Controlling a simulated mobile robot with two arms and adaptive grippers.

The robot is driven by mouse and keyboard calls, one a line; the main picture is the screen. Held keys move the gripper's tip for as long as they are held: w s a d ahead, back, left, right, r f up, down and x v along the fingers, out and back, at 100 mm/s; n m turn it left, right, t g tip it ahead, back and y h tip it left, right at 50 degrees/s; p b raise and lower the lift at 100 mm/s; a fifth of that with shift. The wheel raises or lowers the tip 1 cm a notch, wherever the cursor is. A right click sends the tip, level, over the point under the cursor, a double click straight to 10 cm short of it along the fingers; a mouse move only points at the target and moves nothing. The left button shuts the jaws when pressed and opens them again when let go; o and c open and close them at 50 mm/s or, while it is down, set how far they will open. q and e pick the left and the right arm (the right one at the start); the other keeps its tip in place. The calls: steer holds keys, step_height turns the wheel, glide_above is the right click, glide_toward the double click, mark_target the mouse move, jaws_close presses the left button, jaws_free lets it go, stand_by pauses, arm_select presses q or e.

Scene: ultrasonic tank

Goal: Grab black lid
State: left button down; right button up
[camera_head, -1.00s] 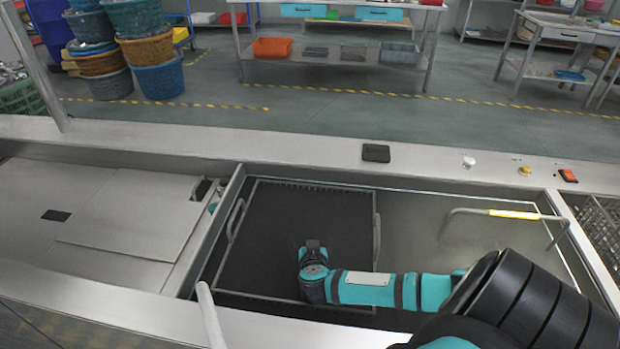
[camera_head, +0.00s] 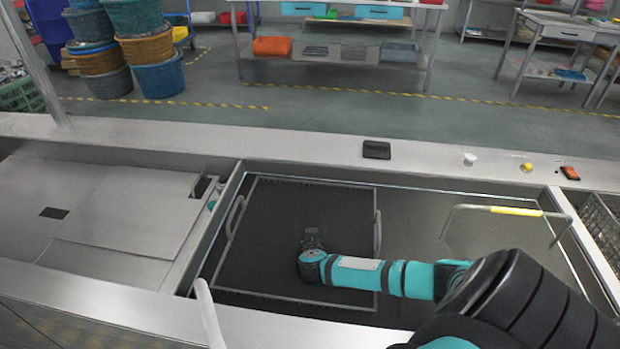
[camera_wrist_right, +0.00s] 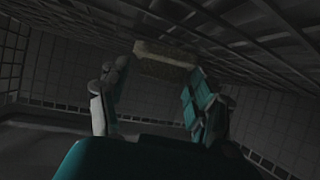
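A dark mesh basket (camera_head: 246,280) with two wire handles sits in the sunken tank. My right arm reaches down into it from the right, and the right gripper (camera_head: 312,238) points down, small and dark against the basket. In the right wrist view the right gripper (camera_wrist_right: 160,78) is open, its two fingers apart inside the mesh walls. A dull, pale brownish block-like object (camera_wrist_right: 166,66) lies just beyond the fingertips, roughly between them; I cannot tell whether they touch it. I cannot make out it as a black lid. My left gripper is not in view.
A small black flat piece (camera_head: 376,150) lies on the steel rim (camera_head: 300,149) behind the tank. A wire handle with a yellow grip (camera_head: 515,211) stands at the right of the tank. A button and an orange switch (camera_head: 570,173) are on the rim. Steel covers (camera_head: 130,215) lie left.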

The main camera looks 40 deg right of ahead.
steer(key=c, duration=1.1)
steer(key=shift+r, duration=0.1)
steer(key=shift+c, duration=0.4)
